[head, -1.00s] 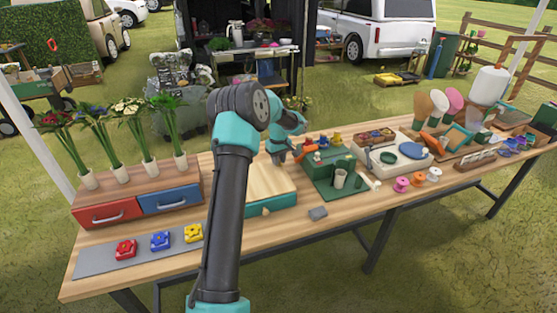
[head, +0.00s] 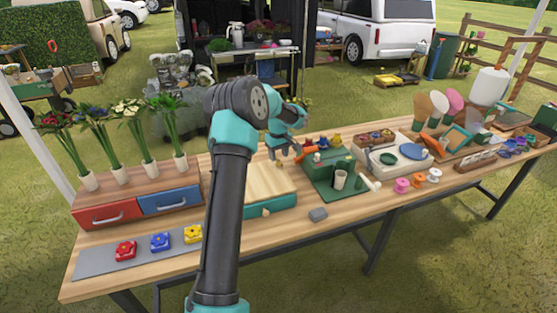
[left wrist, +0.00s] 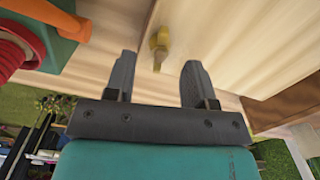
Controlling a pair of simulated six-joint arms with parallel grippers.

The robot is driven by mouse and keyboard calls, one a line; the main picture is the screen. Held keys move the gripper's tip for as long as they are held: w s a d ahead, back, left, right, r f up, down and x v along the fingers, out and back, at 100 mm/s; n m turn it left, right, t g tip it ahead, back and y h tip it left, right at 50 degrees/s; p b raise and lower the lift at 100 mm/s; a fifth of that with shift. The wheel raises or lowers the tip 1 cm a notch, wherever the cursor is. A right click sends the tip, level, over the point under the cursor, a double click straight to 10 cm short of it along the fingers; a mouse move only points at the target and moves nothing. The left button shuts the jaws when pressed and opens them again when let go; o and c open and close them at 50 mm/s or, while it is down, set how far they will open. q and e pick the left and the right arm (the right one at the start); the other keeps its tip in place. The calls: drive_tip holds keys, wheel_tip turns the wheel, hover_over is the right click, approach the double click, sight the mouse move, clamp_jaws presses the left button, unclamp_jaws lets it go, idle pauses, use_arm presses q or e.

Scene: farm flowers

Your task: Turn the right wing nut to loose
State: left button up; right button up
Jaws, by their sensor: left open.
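A wooden press board (head: 262,183) with a teal base lies in the middle of the table, largely hidden on its left by my left arm. A small brass-yellow wing nut (left wrist: 159,44) shows at the board's edge in the left wrist view, and I see a small yellowish spot there in the head view (head: 279,165). My left gripper (head: 280,149) is above the far right part of the board. In the left wrist view its fingers (left wrist: 158,66) are open and empty, with the nut just beyond the tips, in line with the gap. My right gripper is not in view.
Red and blue drawers (head: 110,212) with flower vases stand left. An orange and red object (left wrist: 22,45) is close by in the left wrist view.

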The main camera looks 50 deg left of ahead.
sight(279, 160)
use_arm(q)
wheel_tip(279, 160, up, 14)
idle(0.4)
drive_tip(key=shift+o, duration=0.2)
drive_tip(key=shift+r, duration=0.1)
drive_tip(key=shift+o, duration=0.7)
drive_tip(key=o, duration=0.3)
drive_tip(key=shift+m, duration=0.6)
drive_tip(key=shift+o, duration=0.7)
drive_tip(key=shift+m, duration=0.6)
drive_tip(key=m, duration=1.5)
drive_tip(key=shift+r+m, duration=0.15)
drive_tip(key=shift+m, duration=0.15)
